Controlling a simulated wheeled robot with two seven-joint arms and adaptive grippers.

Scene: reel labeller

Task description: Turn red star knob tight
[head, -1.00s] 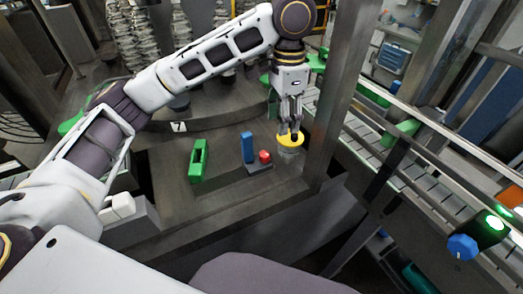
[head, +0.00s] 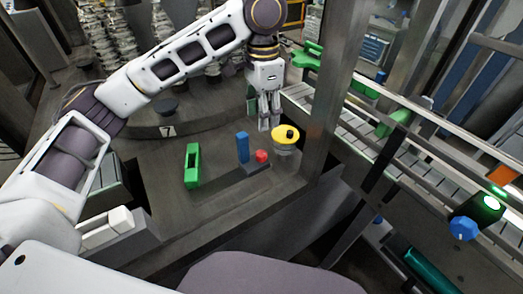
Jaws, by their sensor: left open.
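A small red knob (head: 262,156) sits low on the dark machine deck, beside an upright blue block (head: 243,147). Its star shape is too small to make out. My left gripper (head: 268,125) points down above and behind the red knob, apart from it. Its fingers are open and hold nothing. Right of the fingers is a yellow disc (head: 283,140) with a black knob on a grey cylinder. My right gripper is out of view.
A green bracket (head: 192,166) stands left of the blue block. A steel post (head: 328,90) rises to the right, with a conveyor (head: 350,133) behind it. The deck in front of the knob is clear.

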